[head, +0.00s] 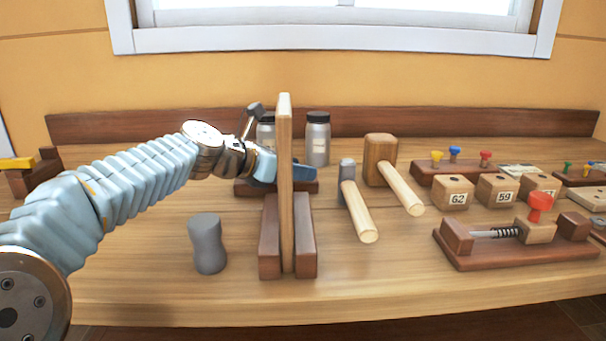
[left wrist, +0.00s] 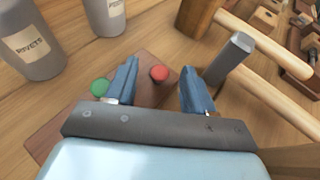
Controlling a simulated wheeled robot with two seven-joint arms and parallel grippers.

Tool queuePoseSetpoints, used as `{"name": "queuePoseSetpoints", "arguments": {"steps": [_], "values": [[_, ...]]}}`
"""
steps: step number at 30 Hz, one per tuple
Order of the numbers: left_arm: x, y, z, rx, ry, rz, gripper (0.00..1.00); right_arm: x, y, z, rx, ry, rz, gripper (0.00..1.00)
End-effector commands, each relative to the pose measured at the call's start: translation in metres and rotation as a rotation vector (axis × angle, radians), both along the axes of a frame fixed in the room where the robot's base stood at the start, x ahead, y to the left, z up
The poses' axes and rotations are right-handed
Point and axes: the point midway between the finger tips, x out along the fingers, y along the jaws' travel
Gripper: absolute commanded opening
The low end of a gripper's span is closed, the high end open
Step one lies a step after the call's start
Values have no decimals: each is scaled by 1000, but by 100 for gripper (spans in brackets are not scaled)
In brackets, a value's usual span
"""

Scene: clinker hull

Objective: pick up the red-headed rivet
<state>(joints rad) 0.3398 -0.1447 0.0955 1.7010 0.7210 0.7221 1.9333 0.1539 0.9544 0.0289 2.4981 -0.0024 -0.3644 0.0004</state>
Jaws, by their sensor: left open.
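The red-headed rivet (left wrist: 160,73) shows in the left wrist view as a round red head over a dark brown block (left wrist: 60,140). It lies between the two blue fingers of my left gripper (left wrist: 158,70) as seen from the wrist, with a gap on either side. My left gripper is open and empty. In the head view my left gripper (head: 302,172) is partly behind an upright wooden board (head: 285,130), above the same brown block (head: 247,188); the rivet is hidden there. My right gripper is not in view.
A green-headed rivet (left wrist: 99,87) stands close left of the red one. Jars (head: 317,140) stand behind. A grey-headed hammer (head: 358,205) and wooden mallet (head: 381,150) lie to the right. A grey waisted object (head: 207,243) stands in front. The upright board is close to my gripper.

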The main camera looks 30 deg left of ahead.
Motion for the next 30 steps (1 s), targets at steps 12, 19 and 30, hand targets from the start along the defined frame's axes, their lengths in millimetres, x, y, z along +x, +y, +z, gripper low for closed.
{"name": "queuePoseSetpoints", "arguments": {"steps": [12,19,30], "values": [[0,0,0,0,0,0,10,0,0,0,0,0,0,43],[-1,0,0,0,0,0,0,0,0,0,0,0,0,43],[0,1,20,1,-2,-1,0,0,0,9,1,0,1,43]]}}
